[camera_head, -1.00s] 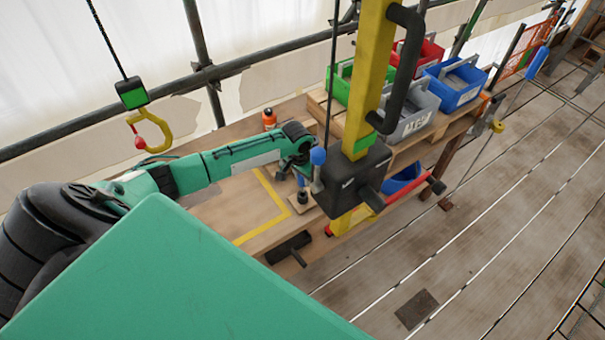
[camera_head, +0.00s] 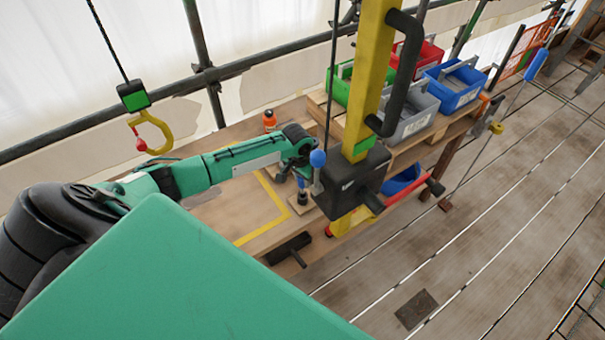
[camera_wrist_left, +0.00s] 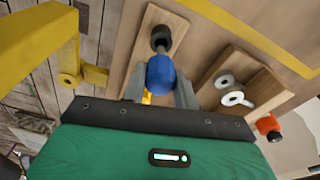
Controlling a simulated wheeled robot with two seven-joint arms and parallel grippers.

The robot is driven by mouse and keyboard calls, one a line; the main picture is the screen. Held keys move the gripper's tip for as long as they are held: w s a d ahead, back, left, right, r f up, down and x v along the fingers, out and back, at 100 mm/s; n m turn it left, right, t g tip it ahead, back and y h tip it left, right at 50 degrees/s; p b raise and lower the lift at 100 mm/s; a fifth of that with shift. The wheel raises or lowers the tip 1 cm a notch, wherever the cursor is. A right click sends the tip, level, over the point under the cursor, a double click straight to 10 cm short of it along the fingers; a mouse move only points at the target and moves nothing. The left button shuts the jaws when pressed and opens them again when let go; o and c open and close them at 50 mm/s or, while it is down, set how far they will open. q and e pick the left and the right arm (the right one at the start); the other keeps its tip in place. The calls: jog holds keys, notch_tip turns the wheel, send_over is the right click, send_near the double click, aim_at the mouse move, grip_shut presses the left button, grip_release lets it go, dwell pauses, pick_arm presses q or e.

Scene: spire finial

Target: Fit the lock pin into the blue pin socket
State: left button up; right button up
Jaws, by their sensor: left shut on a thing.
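My left gripper (camera_head: 301,178) is over the workbench, with its fingers pointing down. In the left wrist view its fingers (camera_wrist_left: 159,90) are closed on both sides of a rounded blue piece (camera_wrist_left: 160,73), which looks like the lock pin's handle. A black holder (camera_wrist_left: 161,38) on a small wooden board (camera_wrist_left: 150,15) is just beyond the blue piece. I cannot tell whether the pin is still in it. I cannot identify the pin socket for certain. My right gripper is not in view.
The yellow mast (camera_head: 372,75) with its black box (camera_head: 352,183) stands close right of the gripper. Bins, including a blue one (camera_head: 456,83), stand behind it. An orange bottle (camera_head: 269,119) is on the bench. A yellow hook (camera_head: 155,130) hangs at left.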

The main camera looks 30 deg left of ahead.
aim_at(303, 187)
pick_arm(q)
jog(key=shift+p, duration=0.35)
dwell(0.6)
jog(key=shift+p, duration=0.35)
jog(key=shift+f+b, duration=0.45)
jog(key=shift+f, duration=0.35)
jog(key=shift+f+b, duration=0.85)
jog(key=shift+f, duration=0.85)
jog(key=o, duration=1.1)
jog(key=shift+r, duration=0.1)
jog(key=shift+c, duration=0.2)
